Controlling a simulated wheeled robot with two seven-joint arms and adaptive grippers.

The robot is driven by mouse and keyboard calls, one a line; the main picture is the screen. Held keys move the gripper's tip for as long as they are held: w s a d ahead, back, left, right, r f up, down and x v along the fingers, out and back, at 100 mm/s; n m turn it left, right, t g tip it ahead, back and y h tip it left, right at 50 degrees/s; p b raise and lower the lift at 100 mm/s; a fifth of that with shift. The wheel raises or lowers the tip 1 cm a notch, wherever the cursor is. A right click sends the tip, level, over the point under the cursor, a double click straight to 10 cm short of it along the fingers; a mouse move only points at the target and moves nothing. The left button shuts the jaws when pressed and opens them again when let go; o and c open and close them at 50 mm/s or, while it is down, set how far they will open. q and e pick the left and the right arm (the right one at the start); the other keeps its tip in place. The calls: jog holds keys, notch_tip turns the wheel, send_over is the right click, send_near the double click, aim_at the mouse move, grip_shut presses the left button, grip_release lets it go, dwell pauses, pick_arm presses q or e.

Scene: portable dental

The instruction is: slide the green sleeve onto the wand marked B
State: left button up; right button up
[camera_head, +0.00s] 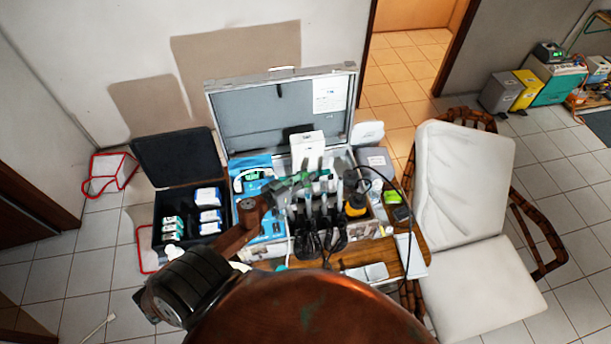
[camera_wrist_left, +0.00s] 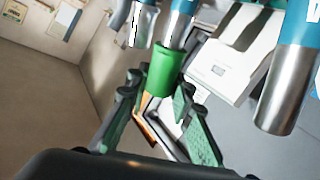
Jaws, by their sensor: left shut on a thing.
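In the left wrist view the green sleeve (camera_wrist_left: 162,73) is a short tube at the fingertips of my left gripper (camera_wrist_left: 160,118), which is shut on it. A metal wand with a blue band (camera_wrist_left: 180,28) lines up with the sleeve's far end. The two meet in the picture, but I cannot tell how far the wand is inside. Another blue-banded metal wand (camera_wrist_left: 285,85) stands at the right, apart from the sleeve. No letter B is readable. In the head view my left gripper (camera_head: 290,184) is over the wand row, and the sleeve is hard to pick out. My right gripper is not in view.
An open grey case (camera_head: 279,108) stands behind the wands on a wooden table (camera_head: 416,258). Black cables (camera_head: 313,240) hang before the wands. A black box (camera_head: 177,203) with small packs is at the left, a white chair (camera_head: 468,185) at the right.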

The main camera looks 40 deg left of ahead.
pick_arm(q)
jog(key=shift+f, duration=0.1)
jog(key=shift+s+d+f+b, duration=0.2)
jog(key=shift+f+b, duration=0.15)
jog(key=shift+f, duration=0.2)
jog(key=shift+s+d+f+b, duration=0.15)
jog(key=shift+f+b, duration=0.15)
jog(key=shift+f, duration=0.2)
jog(key=shift+f, duration=0.1)
dwell(0.6)
jog(key=o, duration=0.8)
jog(key=shift+c, duration=0.2)
jog(key=v, duration=1.2)
